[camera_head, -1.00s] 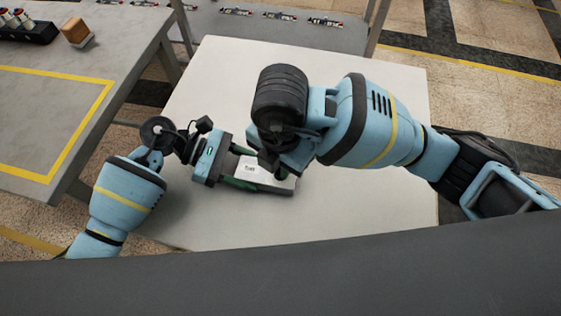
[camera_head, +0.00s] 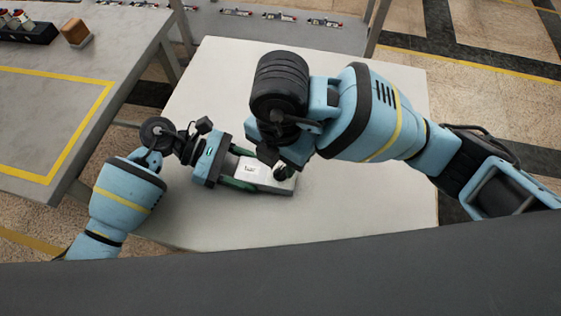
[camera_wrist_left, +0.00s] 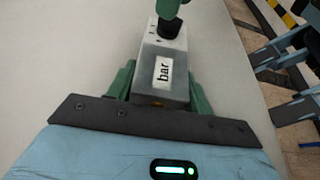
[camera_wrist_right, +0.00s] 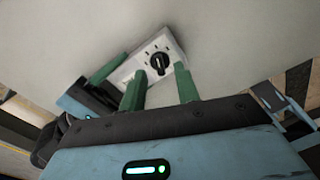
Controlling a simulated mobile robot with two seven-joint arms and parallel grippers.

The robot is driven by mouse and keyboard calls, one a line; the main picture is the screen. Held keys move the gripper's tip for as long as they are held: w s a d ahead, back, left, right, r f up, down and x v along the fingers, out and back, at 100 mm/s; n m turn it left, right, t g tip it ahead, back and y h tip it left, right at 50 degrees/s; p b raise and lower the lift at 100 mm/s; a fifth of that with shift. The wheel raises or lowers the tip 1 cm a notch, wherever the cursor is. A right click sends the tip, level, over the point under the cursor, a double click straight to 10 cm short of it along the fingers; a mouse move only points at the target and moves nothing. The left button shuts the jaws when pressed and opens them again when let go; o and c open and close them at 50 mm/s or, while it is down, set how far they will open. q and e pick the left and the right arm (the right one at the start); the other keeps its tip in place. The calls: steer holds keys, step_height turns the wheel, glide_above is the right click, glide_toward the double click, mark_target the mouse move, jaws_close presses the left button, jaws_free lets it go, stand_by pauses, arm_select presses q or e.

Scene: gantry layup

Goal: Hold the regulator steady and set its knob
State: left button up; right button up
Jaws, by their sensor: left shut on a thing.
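The regulator (camera_head: 262,175) is a pale grey box with a "bar" label, on the white table; it also shows in the left wrist view (camera_wrist_left: 165,73). My left gripper (camera_wrist_left: 160,80) is shut on it, one green finger along each side. Its black knob (camera_wrist_right: 159,63) is at the end away from the left gripper; it also shows in the left wrist view (camera_wrist_left: 169,27). My right gripper (camera_wrist_right: 161,75) is open, its green fingers apart, with the knob showing between their tips. Contact with the knob cannot be told. In the head view the right wrist hides most of its fingers.
The white table (camera_head: 350,215) is otherwise clear around the regulator. A grey bench (camera_head: 60,110) with yellow tape stands at the left, holding a brown block (camera_head: 75,31) and a black rack (camera_head: 25,30). A shelf (camera_head: 270,30) with several small parts is behind.

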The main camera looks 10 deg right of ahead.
mark_target(281, 170)
step_height(281, 170, up, 10)
stand_by(0.4)
steer(key=shift+f, duration=0.1)
arm_select(q)
steer(key=o, duration=1.3)
steer(key=v, duration=1.2)
